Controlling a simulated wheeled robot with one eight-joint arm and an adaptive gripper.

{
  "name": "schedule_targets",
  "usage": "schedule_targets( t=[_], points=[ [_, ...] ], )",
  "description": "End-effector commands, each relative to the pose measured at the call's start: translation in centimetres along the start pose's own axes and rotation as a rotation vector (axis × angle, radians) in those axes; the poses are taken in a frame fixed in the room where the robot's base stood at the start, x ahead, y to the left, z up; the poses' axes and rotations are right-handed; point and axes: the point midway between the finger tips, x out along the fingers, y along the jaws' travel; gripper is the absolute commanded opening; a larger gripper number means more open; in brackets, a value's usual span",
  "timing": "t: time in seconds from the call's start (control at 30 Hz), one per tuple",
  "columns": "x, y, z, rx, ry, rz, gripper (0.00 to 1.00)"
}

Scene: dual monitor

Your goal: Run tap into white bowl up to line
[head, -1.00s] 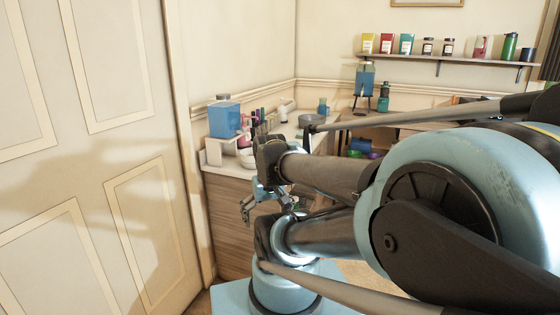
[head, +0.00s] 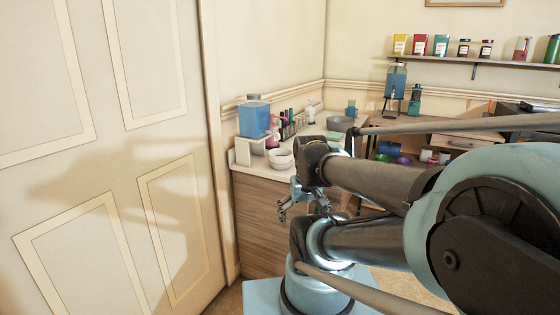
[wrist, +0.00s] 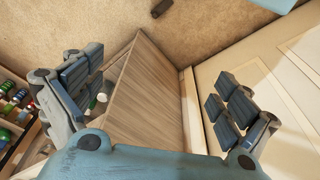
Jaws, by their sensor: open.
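The white bowl (head: 280,160) stands upright on the white counter at the left, in front of a blue dispenser tank (head: 254,118) on a white stand. A small pink item shows beside the tank; I cannot tell whether it is the tap. The bowl's line and contents are too small to make out. My gripper (head: 284,212) hangs in front of the wooden counter side, below the bowl and apart from it. In the wrist view my gripper (wrist: 158,97) is open and empty, its padded fingers wide apart.
A second blue dispenser (head: 396,82) stands on a black stand farther back. Bottles and a grey basin (head: 341,124) share the counter. A large panelled door (head: 110,150) fills the left. A wall shelf (head: 470,61) holds several jars. My arm hides part of the counter and desk.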

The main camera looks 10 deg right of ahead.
Motion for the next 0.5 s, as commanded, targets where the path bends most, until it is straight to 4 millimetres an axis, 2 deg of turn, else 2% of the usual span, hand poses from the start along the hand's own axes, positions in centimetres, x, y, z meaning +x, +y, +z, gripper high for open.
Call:
schedule_targets(
  t=[0.03,0.13,0.17,0.5],
  points=[
    [-0.5,-0.1,0.6,0.004,0.008,-0.004,0.75],
    [-0.9,-0.5,0.0,0.023,0.006,-0.030,0.52],
    [-1.1,-0.7,-0.4,0.032,0.005,-0.043,0.50],
    [-3.6,-3.9,-7.0,0.181,-0.007,-0.276,0.50]
  ],
)
